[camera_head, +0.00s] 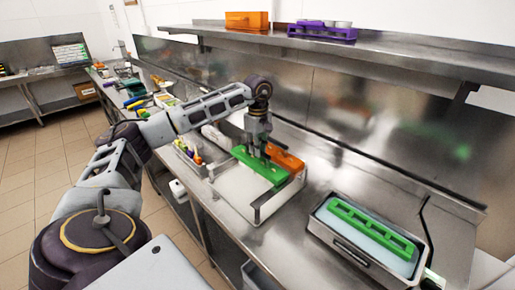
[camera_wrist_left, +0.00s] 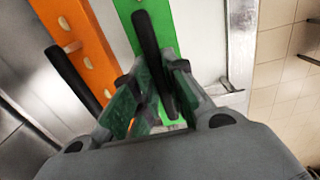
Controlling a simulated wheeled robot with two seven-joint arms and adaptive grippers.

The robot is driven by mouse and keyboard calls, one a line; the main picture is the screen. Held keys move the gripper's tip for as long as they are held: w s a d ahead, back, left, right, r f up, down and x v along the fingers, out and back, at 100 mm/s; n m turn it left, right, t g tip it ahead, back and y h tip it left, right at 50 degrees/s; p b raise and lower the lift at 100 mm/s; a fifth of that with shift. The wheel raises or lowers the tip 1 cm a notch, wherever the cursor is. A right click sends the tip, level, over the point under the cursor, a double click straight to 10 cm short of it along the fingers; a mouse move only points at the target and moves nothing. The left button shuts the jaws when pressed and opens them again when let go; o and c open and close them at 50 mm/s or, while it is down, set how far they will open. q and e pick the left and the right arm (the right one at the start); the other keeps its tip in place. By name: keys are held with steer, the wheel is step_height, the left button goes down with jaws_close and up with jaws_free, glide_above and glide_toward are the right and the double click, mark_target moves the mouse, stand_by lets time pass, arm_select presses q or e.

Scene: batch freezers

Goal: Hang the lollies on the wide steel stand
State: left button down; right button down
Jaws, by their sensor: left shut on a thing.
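A green lolly holder (camera_head: 259,167) lies over a white tray on the steel counter. My left gripper (camera_head: 257,154) is above it and shut on it; the left wrist view shows the fingers (camera_wrist_left: 150,100) around a dark bar above the green strip (camera_wrist_left: 120,30). An orange holder (camera_head: 286,157) lies right beside it; in the left wrist view it has pale stick ends (camera_wrist_left: 64,23). A low steel stand (camera_head: 258,209) with a raised bar frames the white tray (camera_head: 236,186). The lollies under the holders are hidden. My right gripper is not in view.
A steel basin (camera_head: 345,255) of pale liquid with a green slotted rack (camera_head: 372,228) stands at the right. Several small coloured items (camera_head: 190,153) sit left of the tray. A shelf above holds an orange block (camera_head: 246,20) and a purple rack (camera_head: 322,32). Counter between stand and basin is clear.

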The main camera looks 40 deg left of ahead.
arm_select(q)
steer(key=shift+f, duration=0.2)
stand_by(0.5)
steer(key=c, duration=1.4)
jaws_free()
steer(key=shift+o, duration=0.2)
steer(key=shift+r, duration=0.15)
step_height(320, 180, up, 12)
steer(key=shift+f, duration=0.2)
